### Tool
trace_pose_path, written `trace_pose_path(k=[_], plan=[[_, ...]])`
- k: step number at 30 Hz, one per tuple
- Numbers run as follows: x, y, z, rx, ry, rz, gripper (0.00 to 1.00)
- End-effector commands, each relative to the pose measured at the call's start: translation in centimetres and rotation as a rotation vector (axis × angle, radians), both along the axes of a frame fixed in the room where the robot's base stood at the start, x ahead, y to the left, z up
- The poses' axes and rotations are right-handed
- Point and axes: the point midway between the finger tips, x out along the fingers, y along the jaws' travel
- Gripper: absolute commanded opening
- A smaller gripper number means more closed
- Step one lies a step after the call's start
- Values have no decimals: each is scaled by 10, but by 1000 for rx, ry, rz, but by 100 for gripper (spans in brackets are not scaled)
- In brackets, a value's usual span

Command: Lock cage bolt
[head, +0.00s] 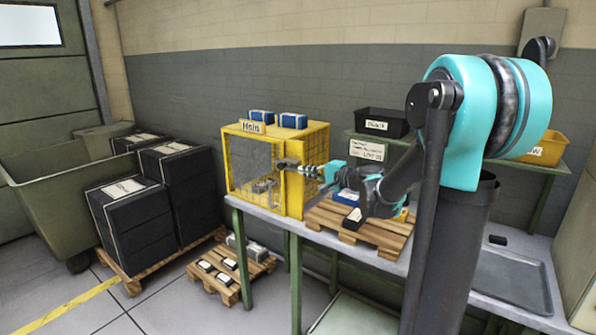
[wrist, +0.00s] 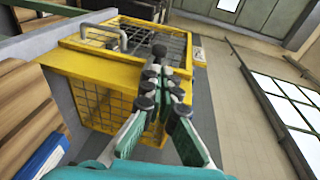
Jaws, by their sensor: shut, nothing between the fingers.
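The yellow mesh cage (head: 316,148) stands on the workbench, with a sign reading "Hold" on its top front edge. In the wrist view, its yellow frame (wrist: 105,68) fills the upper left and a grey handle (wrist: 122,38) shows on it. My gripper (head: 284,163) is at the cage's front, near the upright between front and right side. In the wrist view, my gripper (wrist: 160,72) has its fingertips together and empty. A dark round knob (wrist: 159,50), perhaps the bolt's, shows just beyond the tips; I cannot tell whether they touch it. The bolt's position is unclear.
Blue boxes (head: 292,121) sit on the cage. A wooden pallet (head: 378,232) lies on the bench to its right, under my arm. A black bin (head: 381,123) and a yellow bin (head: 548,149) stand on the shelf behind. Black stacked crates (head: 128,221) are on the floor at left.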

Motion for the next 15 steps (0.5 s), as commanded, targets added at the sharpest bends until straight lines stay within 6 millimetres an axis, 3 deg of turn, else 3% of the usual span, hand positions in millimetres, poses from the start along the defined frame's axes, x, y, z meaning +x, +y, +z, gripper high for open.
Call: trace_pose_path(k=[6, 15], plan=[[-24, -27, 6, 0, 0, -3, 0], [-36, -38, 8, -1, -1, 0, 0]])
